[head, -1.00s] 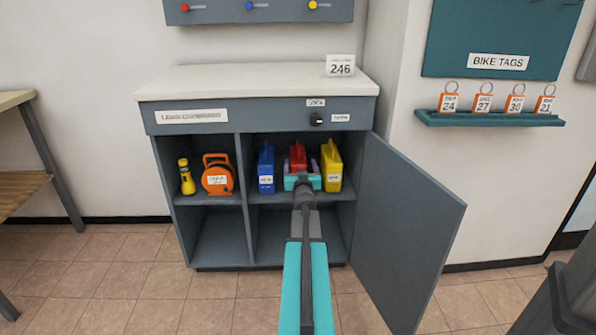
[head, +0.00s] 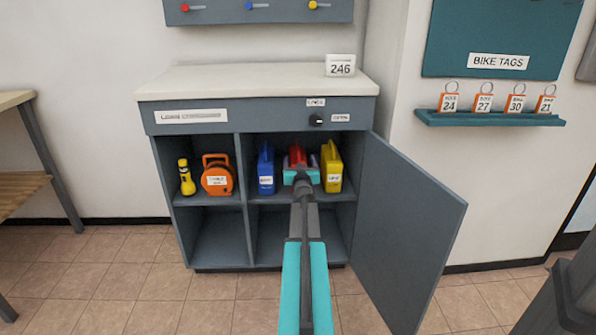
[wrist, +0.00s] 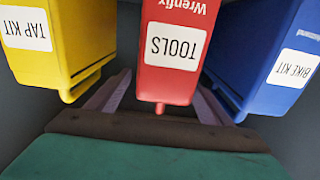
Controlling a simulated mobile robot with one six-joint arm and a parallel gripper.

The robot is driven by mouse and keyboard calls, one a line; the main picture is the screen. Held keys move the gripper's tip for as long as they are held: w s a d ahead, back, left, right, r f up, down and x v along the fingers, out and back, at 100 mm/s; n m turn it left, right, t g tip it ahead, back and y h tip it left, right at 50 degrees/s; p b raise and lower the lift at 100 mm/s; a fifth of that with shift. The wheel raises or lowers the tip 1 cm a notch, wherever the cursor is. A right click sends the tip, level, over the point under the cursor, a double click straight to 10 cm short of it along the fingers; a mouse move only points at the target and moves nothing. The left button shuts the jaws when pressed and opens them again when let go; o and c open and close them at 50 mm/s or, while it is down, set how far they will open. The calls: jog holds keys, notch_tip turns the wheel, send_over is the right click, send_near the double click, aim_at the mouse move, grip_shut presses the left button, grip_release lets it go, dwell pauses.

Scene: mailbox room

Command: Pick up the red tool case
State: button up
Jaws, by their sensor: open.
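The red tool case (head: 297,155) stands on the upper right shelf of the cabinet, between the blue and yellow cases, partly hidden behind my gripper (head: 301,167). In the wrist view the red case (wrist: 173,75) shows a white TOOLS label, upside down. My gripper (wrist: 160,105) is open. One finger is on each side of the red case's near end, in the gaps beside its neighbours. I cannot tell whether the fingers touch it.
The blue bike kit (wrist: 268,60) and yellow tap kit (wrist: 60,45) stand close on either side. The cabinet door (head: 405,230) is open at the right.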

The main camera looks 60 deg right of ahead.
jog(key=shift+b+x, duration=0.75)
jog(key=shift+x, duration=1.6)
jog(key=shift+w+a, duration=0.1)
jog(key=shift+w, duration=0.05)
grip_shut()
jog(key=shift+r, duration=0.15)
